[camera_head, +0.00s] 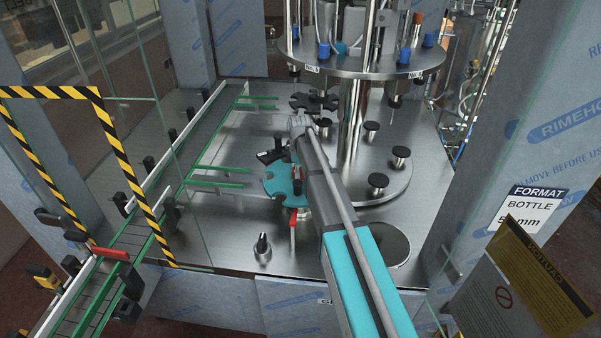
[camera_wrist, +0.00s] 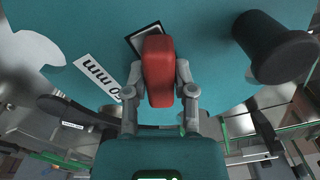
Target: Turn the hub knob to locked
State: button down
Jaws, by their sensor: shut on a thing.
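The red hub knob (camera_wrist: 158,62) is in the middle of the wrist view, an oblong grip lying roughly up and down in the picture. My gripper (camera_wrist: 159,78) is shut on it, one finger on each side. Beyond the knob is a teal plate (camera_wrist: 75,35), with a dark, light-edged mark (camera_wrist: 146,34) partly hidden by the knob. In the head view a teal star wheel (camera_head: 278,183) sits on the machine deck, partly behind my arm. My fingers and the knob cannot be made out clearly there. I cannot read whether the knob is locked.
The deck holds green-edged guide rails (camera_head: 215,185), several black-topped posts (camera_head: 378,181) and a red lever (camera_head: 293,228). A steel turret (camera_head: 365,62) hangs above.

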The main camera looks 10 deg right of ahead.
jog(key=m, duration=1.3)
jog(key=shift+s+m, duration=0.1)
jog(key=shift+m, duration=0.2)
dwell(0.3)
jog(key=shift+c, duration=2.2)
grip_release()
jog(key=shift+n, duration=0.4)
